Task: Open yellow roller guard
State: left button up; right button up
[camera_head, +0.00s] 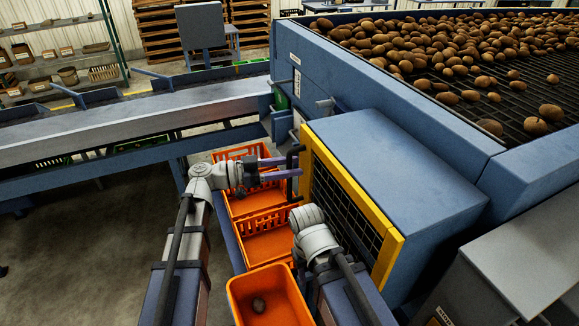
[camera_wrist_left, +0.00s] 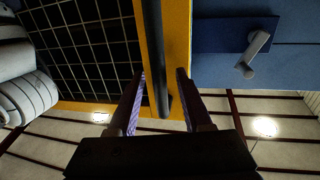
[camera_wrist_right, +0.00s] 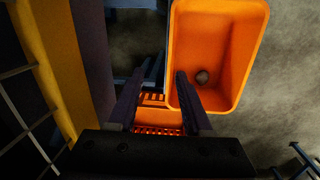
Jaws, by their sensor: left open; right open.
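The yellow roller guard (camera_head: 352,184) is a yellow frame with dark mesh on the side of the blue machine, and it looks closed. Its black bar handle (camera_head: 291,158) stands at the frame's left edge. My left gripper (camera_head: 297,166) is open at the handle. In the left wrist view the handle (camera_wrist_left: 153,45) runs between the spread fingers (camera_wrist_left: 160,75), in front of the yellow frame (camera_wrist_left: 179,35). Contact is not clear. My right gripper (camera_wrist_right: 159,75) is open and empty, pointing down near an orange crate. Its fingers are hidden in the head view.
Orange crates (camera_head: 266,215) stand below the guard; the front bin (camera_head: 238,300) holds one potato (camera_head: 258,305). A grey latch (camera_wrist_left: 252,55) sits on the blue panel beside the frame. A conveyor (camera_head: 130,117) runs left. Potatoes (camera_head: 440,45) cover the grader deck. Open floor lies at left.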

pick_arm(q)
jog(key=shift+c, duration=0.2)
grip_shut()
dwell(1.3)
